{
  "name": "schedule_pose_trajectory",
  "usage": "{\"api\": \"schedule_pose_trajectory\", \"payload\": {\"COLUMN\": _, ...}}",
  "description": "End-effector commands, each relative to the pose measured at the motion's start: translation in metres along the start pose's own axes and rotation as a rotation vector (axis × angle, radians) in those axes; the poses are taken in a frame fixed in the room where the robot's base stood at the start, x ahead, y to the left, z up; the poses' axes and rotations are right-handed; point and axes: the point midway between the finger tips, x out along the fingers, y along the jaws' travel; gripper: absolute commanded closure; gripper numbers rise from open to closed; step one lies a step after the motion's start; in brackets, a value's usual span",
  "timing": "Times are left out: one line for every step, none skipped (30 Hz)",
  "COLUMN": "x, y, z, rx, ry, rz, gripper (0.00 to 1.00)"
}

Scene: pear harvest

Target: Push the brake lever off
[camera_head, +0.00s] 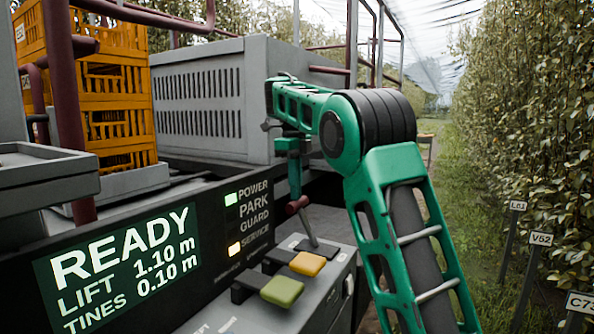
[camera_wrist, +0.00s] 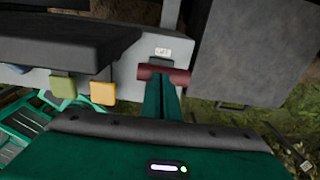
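The brake lever (camera_head: 308,228) stands on the grey control box, a thin grey rod leaning left with a dark red crosswise grip (camera_head: 297,205). In the wrist view the red grip (camera_wrist: 152,72) lies across the tips of my gripper (camera_wrist: 162,82), just below a white plate (camera_wrist: 162,52) that seems to read OFF. My green fingers are together, with no clear gap between them, and their tips are at or against the grip; exact contact is hard to tell. In the head view my gripper (camera_head: 295,190) points down onto the grip from above.
A green pedal-like lever (camera_head: 282,291) and an orange one (camera_head: 307,263) sit close by. The screen (camera_head: 120,265) reads READY, LIFT 1.10 m, TINES 0.10 m. POWER and SERVICE lamps are lit; PARK and GUARD look dark. A grey crate (camera_head: 205,100) stands behind.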

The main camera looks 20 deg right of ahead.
Motion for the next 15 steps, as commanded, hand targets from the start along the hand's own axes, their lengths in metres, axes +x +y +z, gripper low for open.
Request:
{"api": "schedule_pose_trajectory", "payload": {"x": -0.003, "y": -0.004, "z": -0.011, "rx": 0.014, "ry": 0.005, "rz": -0.004, "gripper": 1.0}}
{"api": "schedule_pose_trajectory", "payload": {"x": -0.009, "y": -0.004, "z": -0.018, "rx": 0.016, "ry": 0.0, "rz": -0.007, "gripper": 1.0}}
{"api": "schedule_pose_trajectory", "payload": {"x": -0.018, "y": -0.003, "z": -0.027, "rx": 0.019, "ry": -0.006, "rz": -0.012, "gripper": 1.0}}
{"api": "schedule_pose_trajectory", "payload": {"x": -0.024, "y": -0.002, "z": -0.033, "rx": 0.022, "ry": -0.012, "rz": -0.015, "gripper": 1.0}}
{"api": "schedule_pose_trajectory", "payload": {"x": -0.028, "y": -0.001, "z": -0.034, "rx": 0.022, "ry": -0.014, "rz": -0.017, "gripper": 1.0}}
{"api": "schedule_pose_trajectory", "payload": {"x": -0.033, "y": 0.0, "z": -0.03, "rx": 0.022, "ry": -0.016, "rz": -0.017, "gripper": 1.0}}
{"api": "schedule_pose_trajectory", "payload": {"x": -0.037, "y": 0.001, "z": -0.028, "rx": 0.023, "ry": -0.019, "rz": -0.019, "gripper": 1.0}}
{"api": "schedule_pose_trajectory", "payload": {"x": -0.04, "y": 0.001, "z": -0.025, "rx": 0.023, "ry": -0.019, "rz": -0.019, "gripper": 1.0}}
{"api": "schedule_pose_trajectory", "payload": {"x": -0.044, "y": 0.001, "z": -0.022, "rx": 0.024, "ry": -0.02, "rz": -0.02, "gripper": 1.0}}
{"api": "schedule_pose_trajectory", "payload": {"x": -0.047, "y": 0.002, "z": -0.02, "rx": 0.024, "ry": -0.02, "rz": -0.021, "gripper": 1.0}}
{"api": "schedule_pose_trajectory", "payload": {"x": -0.05, "y": 0.001, "z": -0.018, "rx": 0.028, "ry": -0.022, "rz": -0.021, "gripper": 1.0}}
{"api": "schedule_pose_trajectory", "payload": {"x": -0.054, "y": 0.0, "z": -0.016, "rx": 0.03, "ry": -0.024, "rz": -0.022, "gripper": 1.0}}
{"api": "schedule_pose_trajectory", "payload": {"x": -0.057, "y": 0.001, "z": -0.013, "rx": 0.03, "ry": -0.024, "rz": -0.021, "gripper": 1.0}}
{"api": "schedule_pose_trajectory", "payload": {"x": -0.06, "y": 0.001, "z": -0.01, "rx": 0.029, "ry": -0.025, "rz": -0.023, "gripper": 1.0}}
{"api": "schedule_pose_trajectory", "payload": {"x": -0.064, "y": 0.001, "z": -0.006, "rx": 0.028, "ry": -0.025, "rz": -0.023, "gripper": 1.0}}
